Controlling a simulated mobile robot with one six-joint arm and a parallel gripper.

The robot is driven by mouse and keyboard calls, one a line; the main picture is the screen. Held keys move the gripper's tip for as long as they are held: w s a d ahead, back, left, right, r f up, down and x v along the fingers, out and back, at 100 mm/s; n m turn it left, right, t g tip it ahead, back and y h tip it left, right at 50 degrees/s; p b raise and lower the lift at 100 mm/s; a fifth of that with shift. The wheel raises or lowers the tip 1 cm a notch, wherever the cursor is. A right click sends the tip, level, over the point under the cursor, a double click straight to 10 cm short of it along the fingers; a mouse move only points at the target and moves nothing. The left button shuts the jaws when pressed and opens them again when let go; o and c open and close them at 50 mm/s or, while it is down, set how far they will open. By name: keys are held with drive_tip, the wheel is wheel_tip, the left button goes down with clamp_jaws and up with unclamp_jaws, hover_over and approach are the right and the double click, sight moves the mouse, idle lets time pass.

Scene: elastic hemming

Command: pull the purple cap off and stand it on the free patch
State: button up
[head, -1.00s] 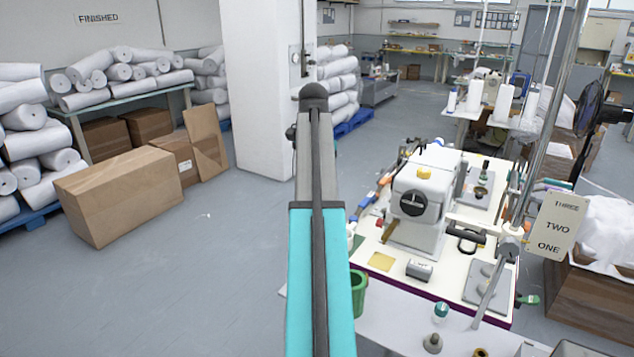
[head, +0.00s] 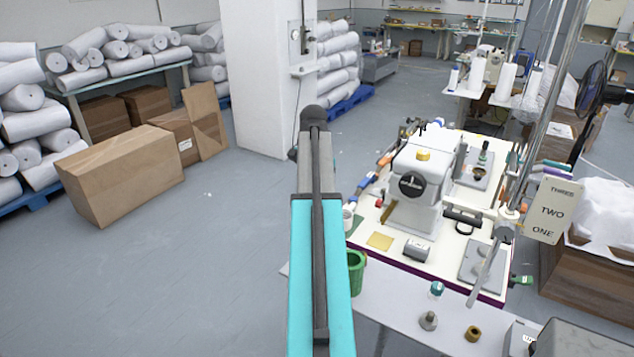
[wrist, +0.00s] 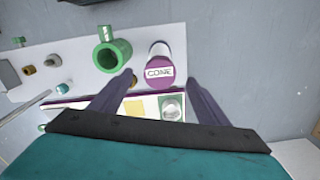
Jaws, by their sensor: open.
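The purple piece (wrist: 160,84), with a white label reading CONE, shows in the wrist view on a pale cylinder with a rounded end. I cannot tell exactly where cap and cylinder meet. My gripper (wrist: 158,76) is open, its two dark fingers on either side of the purple piece in the picture. Nothing is held, and the depth between fingers and piece is unclear. In the head view my arm hides the gripper. A flat yellow square (head: 380,241) lies bare on the white machine table (head: 365,260); I cannot tell whether it is the free patch.
A green cup (wrist: 106,57) stands close left of the purple piece; it also shows in the head view (head: 356,273). The sewing machine (head: 416,180) and a grey block (head: 417,250) stand on the table. Small fittings (head: 428,321) lie on the front strip.

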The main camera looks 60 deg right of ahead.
drive_tip(key=shift+f+p, duration=0.5)
drive_tip(key=shift+f, duration=1.45)
drive_tip(key=shift+c, duration=0.4)
drive_tip(key=shift+r, duration=0.1)
drive_tip(key=c, duration=1.2)
